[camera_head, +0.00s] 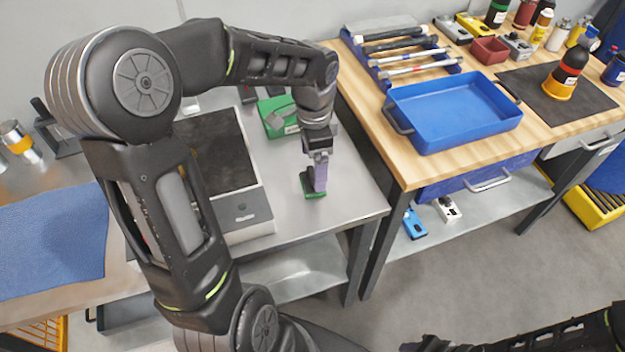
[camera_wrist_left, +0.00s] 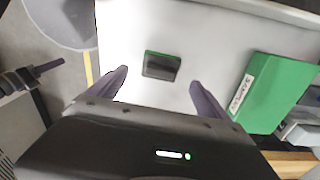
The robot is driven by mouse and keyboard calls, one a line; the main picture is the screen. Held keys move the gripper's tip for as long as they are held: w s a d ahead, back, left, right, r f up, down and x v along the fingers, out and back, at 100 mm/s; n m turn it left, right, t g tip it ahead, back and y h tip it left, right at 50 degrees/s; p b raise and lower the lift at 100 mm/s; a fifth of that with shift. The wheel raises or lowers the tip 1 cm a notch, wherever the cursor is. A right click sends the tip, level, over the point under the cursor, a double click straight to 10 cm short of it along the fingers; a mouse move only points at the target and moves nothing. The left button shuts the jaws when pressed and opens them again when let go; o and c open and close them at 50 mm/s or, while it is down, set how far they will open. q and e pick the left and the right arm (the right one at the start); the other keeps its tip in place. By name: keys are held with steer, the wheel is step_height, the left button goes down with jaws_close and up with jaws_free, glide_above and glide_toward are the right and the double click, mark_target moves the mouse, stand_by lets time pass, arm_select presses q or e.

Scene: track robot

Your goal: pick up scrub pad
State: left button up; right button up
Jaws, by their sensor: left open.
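The scrub pad (camera_wrist_left: 161,66), dark with a green edge, lies flat on the grey metal table (camera_wrist_left: 210,45). In the head view its green edge (camera_head: 314,195) shows just under my left gripper (camera_head: 314,184), which partly hides it. In the wrist view my left gripper (camera_wrist_left: 159,80) is open and empty, with one purple finger on each side of the pad and apart from it. My right gripper (camera_wrist_left: 42,72) shows only partly at the left of the wrist view, away from the table; its opening is unclear.
A green box (camera_head: 279,115) lies behind the pad on the table. A grey device with a dark top (camera_head: 240,207) stands left of the gripper. A wooden workbench (camera_head: 440,165) with a blue tray (camera_head: 450,139) stands to the right, across a gap.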

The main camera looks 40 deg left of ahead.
mark_target(312, 179)
arm_select(q)
steer(key=shift+f, duration=0.1)
step_height(312, 179, down, 5)
steer(key=shift+a, duration=0.1)
stand_by(0.4)
steer(key=shift+c, duration=0.3)
steer(key=c, duration=1.4)
